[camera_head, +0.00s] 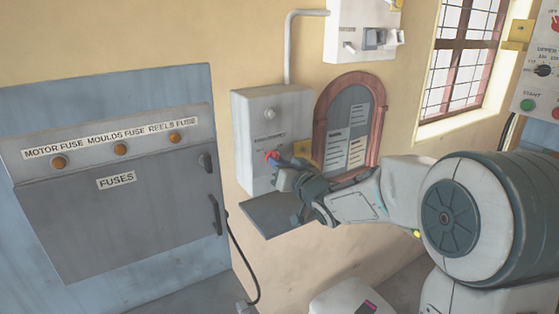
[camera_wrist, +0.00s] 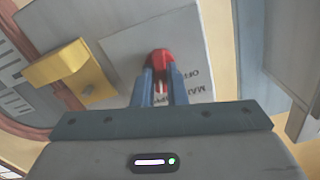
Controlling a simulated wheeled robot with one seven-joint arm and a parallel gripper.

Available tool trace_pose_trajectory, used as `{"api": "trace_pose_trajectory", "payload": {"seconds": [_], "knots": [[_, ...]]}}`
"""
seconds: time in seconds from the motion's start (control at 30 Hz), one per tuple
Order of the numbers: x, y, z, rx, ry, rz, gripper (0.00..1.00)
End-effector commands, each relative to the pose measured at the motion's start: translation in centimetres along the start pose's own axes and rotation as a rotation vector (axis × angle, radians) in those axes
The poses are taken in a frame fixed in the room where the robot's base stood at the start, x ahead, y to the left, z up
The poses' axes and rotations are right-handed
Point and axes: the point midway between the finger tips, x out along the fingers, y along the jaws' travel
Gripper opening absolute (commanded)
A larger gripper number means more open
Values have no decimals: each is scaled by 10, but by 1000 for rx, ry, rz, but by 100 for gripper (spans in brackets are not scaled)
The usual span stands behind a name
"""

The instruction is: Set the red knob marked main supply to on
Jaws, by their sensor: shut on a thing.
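The red knob (camera_head: 271,156) sits on the front of a grey supply box (camera_head: 275,103) on the wall. In the wrist view the red knob (camera_wrist: 160,62) is between the two blue fingertips of my gripper (camera_wrist: 162,78). The fingers are shut on it from both sides. Lettering on the panel near the knob appears upside down, with "OFF" and part of "MAIN" legible. In the head view my gripper (camera_head: 282,172) reaches the box from the right and covers part of the knob. The knob's exact setting cannot be told.
A yellow block (camera_wrist: 58,64) stands out beside the box; it also shows in the head view (camera_head: 304,150). A fuse cabinet (camera_head: 120,215) is on the left. A wooden-framed notice board (camera_head: 322,115) is behind my arm.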

Motion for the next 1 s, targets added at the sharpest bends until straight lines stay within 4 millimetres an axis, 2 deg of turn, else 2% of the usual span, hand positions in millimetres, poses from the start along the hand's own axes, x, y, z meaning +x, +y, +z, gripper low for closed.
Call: {"api": "trace_pose_trajectory", "payload": {"seconds": [0.5,1.0], "knots": [[0,0,1,413,-5,2,0],[0,0,2,543,-5,1,0]]}}
